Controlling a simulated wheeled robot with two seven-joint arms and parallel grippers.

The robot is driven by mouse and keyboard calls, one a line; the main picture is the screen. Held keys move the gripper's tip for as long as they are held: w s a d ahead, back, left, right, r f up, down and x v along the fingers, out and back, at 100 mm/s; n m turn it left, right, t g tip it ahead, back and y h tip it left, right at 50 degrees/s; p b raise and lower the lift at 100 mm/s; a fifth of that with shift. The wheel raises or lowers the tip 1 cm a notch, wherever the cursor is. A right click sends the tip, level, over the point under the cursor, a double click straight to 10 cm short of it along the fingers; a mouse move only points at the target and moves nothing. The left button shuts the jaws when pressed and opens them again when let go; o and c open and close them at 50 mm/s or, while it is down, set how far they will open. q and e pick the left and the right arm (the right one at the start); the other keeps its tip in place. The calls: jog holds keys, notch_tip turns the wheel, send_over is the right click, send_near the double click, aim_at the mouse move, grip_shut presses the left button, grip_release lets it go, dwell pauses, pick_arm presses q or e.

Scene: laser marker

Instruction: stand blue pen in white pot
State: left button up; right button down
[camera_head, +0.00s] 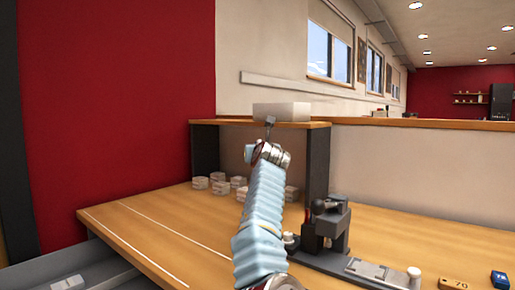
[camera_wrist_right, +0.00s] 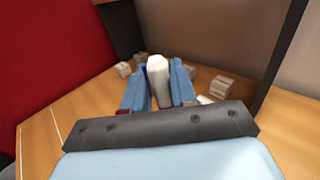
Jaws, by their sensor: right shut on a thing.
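My right gripper (camera_wrist_right: 159,68) has blue fingers closed on a pale, rounded, elongated thing (camera_wrist_right: 158,77) in the right wrist view. I cannot tell from its shape what it is. The held thing cannot be made out there. I cannot identify a blue pen or a white pot in either view. My left gripper is not in view.
Several whitish stacks (camera_head: 220,187) stand on the wooden table (camera_head: 150,225), partly behind my arm. A white box (camera_head: 282,111) sits on the raised shelf. A dark machine (camera_head: 330,222) stands right of my arm.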

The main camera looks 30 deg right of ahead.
notch_tip(320, 180, down, 4)
jog(key=shift+f, duration=0.1)
notch_tip(320, 180, down, 2)
jog(key=shift+b, duration=0.5)
jog(key=shift+f+b, duration=2.35)
jog(key=shift+f, duration=0.4)
jog(key=c, duration=0.8)
grip_release()
